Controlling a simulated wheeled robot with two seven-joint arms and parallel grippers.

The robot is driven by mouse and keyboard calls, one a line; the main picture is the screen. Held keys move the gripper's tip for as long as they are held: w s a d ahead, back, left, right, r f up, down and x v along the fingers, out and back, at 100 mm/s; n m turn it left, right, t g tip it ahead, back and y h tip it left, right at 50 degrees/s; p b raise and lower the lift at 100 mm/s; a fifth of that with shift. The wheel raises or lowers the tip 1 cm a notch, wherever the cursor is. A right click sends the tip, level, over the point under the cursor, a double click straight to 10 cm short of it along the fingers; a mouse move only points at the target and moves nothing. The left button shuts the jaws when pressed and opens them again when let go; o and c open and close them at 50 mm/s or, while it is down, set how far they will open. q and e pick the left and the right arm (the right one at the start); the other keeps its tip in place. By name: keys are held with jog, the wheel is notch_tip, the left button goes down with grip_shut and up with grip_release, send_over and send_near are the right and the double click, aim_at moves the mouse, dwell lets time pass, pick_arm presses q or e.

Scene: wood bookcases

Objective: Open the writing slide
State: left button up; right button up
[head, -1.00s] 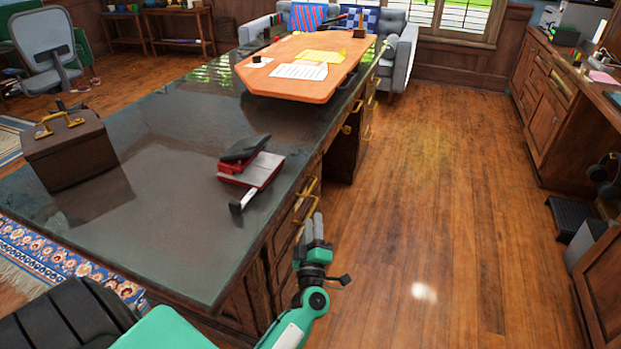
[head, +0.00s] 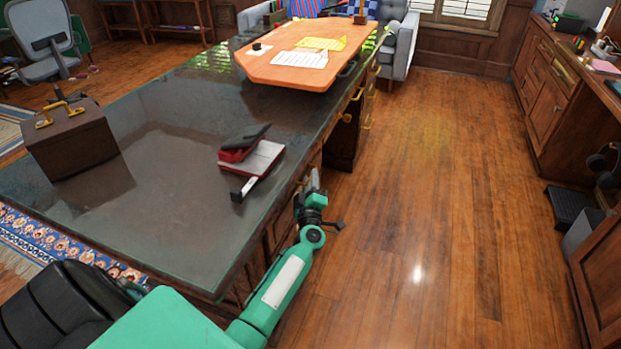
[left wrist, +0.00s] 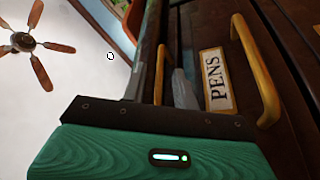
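The dark wood desk (head: 150,150) has a glossy top and gold-handled drawers along its right side. I cannot make out a separate writing slide; the desk's near front is partly hidden by my arm. My left gripper (head: 314,180) is at the desk's front, just below the top edge, beside the red stapler. A drawer labelled PENS (left wrist: 216,80) with a gold handle (left wrist: 256,75) is right of the fingers. Contact is unclear.
A brown case (head: 72,142) stands at left, and an orange board (head: 300,70) with papers lies at the far end. The floor (head: 440,190) to the right is clear.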

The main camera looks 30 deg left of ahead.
pick_arm(q)
jog(key=shift+x, duration=0.95)
grip_shut()
jog(key=shift+d, duration=0.15)
